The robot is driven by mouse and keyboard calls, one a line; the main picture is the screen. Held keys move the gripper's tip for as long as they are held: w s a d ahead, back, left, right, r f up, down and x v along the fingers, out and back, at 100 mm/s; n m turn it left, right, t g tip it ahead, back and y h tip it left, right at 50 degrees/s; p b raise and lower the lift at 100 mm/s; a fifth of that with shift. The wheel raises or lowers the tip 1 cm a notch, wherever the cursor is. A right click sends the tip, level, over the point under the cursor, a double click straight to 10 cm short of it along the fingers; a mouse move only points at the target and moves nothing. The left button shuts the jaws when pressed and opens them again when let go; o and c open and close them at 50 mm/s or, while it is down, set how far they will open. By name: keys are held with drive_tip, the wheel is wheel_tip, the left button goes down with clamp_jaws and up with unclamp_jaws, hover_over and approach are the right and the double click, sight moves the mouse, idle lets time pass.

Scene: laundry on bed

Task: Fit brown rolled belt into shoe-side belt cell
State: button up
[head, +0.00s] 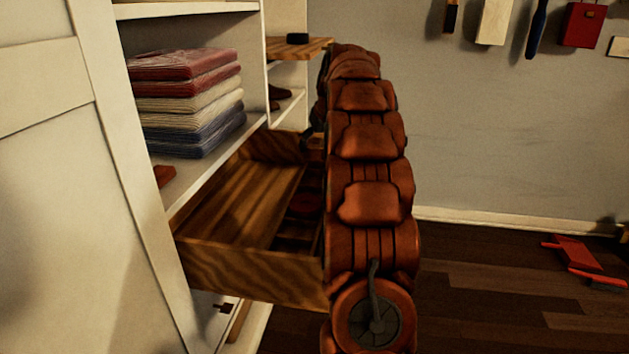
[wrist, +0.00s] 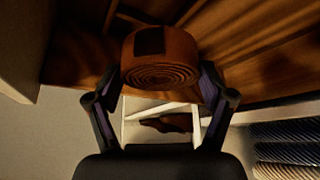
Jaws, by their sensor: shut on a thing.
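The brown rolled belt (wrist: 165,75) is in the wrist view, its spiral end facing the camera and a dark patch on its upper side. My gripper (wrist: 168,92) is shut on it, with one finger on each side. Behind the belt is the wooden drawer (wrist: 265,75). In the head view the open drawer (head: 245,272) extends from the white wardrobe, with dividers along its right part. My arm covers that side, so the belt and most of the gripper are hidden there. I cannot tell which cell is the shoe-side belt cell.
Folded clothes (head: 190,100) are stacked on a shelf above the drawer. Dark brown shoes (head: 283,95) sit in the compartment behind. A wooden board (head: 290,48) carries a small black object (head: 298,38). A red dustpan (head: 577,253) lies on the floor at right.

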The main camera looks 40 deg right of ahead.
wheel_tip(320, 180, down, 5)
drive_tip(key=shift+f+b, duration=0.2)
drive_tip(key=shift+b, duration=0.7)
wheel_tip(320, 180, down, 4)
drive_tip(key=shift+a+r+b, duration=0.1)
drive_tip(key=shift+r+b, duration=0.15)
drive_tip(key=shift+b, duration=0.45)
drive_tip(key=c, duration=0.4)
drive_tip(key=o, duration=1.5)
drive_tip(key=shift+f, duration=0.1)
drive_tip(key=shift+o, duration=0.8)
drive_tip(key=shift+r, duration=0.2)
drive_tip(key=shift+s+r, duration=0.15)
drive_tip(key=shift+r, duration=0.2)
drive_tip(key=p+v, duration=0.3)
drive_tip(key=v, duration=0.8)
drive_tip(key=shift+p, duration=0.4)
drive_tip(key=shift+r, duration=0.1)
